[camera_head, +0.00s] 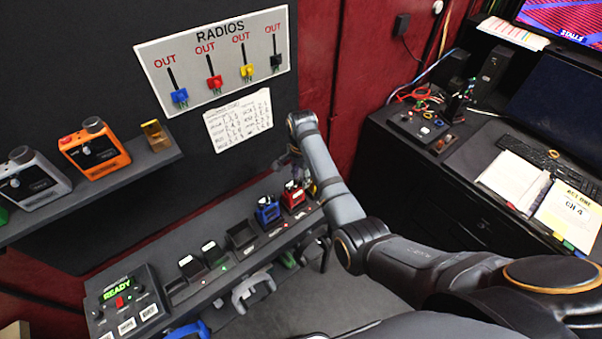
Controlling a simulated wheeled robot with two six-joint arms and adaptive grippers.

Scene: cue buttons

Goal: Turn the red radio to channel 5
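The red radio (293,196) stands upright in the right part of the low charging shelf, just right of the blue radio (267,211). My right arm comes in from the right, and its gripper (297,172) points down close above the red radio. The fingers are small and partly hidden by my arm, so I cannot tell whether they are open or touch the radio. The radio's channel knob and setting are too small to read. My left gripper is not in view.
A RADIOS board (222,62) with coloured sliders hangs above a handwritten sheet (238,121). Grey (34,180) and orange (93,149) devices stand on the upper left shelf. A READY console (127,299) sits at the low shelf's left end. A desk with papers is right.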

